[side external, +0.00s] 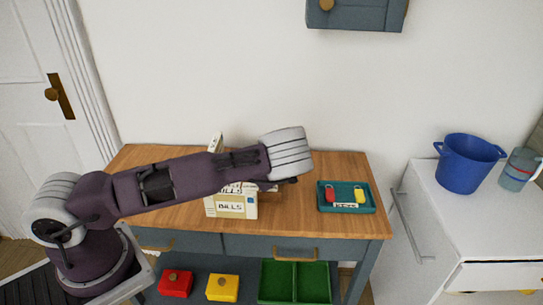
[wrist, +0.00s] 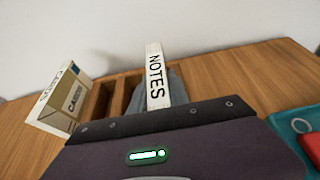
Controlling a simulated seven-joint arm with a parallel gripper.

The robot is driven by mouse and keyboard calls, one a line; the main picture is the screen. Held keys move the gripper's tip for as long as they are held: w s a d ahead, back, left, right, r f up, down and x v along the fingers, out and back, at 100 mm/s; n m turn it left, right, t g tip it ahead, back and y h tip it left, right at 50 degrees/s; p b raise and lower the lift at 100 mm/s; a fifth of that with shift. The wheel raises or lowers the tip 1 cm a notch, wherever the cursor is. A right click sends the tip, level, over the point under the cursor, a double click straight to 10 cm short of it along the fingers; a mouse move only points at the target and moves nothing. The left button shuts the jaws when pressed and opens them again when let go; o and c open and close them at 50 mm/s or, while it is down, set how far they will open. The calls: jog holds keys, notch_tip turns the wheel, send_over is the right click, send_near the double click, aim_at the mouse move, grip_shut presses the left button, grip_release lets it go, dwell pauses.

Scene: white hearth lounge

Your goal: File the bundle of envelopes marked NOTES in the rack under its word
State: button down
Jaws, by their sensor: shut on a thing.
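The bundle marked NOTES (wrist: 155,75) is a white, narrow block. In the wrist view its word faces the camera, just beyond the dark body of my gripper (wrist: 165,112). My gripper is shut on it, though its fingertips are not clear. A brown wooden rack (wrist: 118,92) with slots lies behind and left of the bundle; I cannot tell whether the bundle is inside a slot. A tilted cream bundle marked CARDS (wrist: 62,98) is at the rack's left. In the side view a bundle marked BILLS (side external: 231,207) shows below my arm, which hides most of the rack.
A teal tray (side external: 325,207) with a red and a yellow padlock-like item sits right on the wooden table (side external: 300,222). An upright white piece (side external: 215,143) shows behind my arm. Red and yellow boxes and a green bin (side external: 295,283) are below. A blue bucket (side external: 465,165) stands on the white cabinet.

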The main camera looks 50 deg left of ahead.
jog(key=c, duration=1.3)
grip_release()
jog(key=shift+f, duration=0.1)
jog(key=shift+o, duration=0.2)
jog(key=shift+s+d+r, duration=0.2)
jog(key=shift+d+r, duration=0.05)
jog(key=v, duration=1.1)
jog(key=shift+s+d+r, duration=0.1)
jog(key=shift+r, duration=0.05)
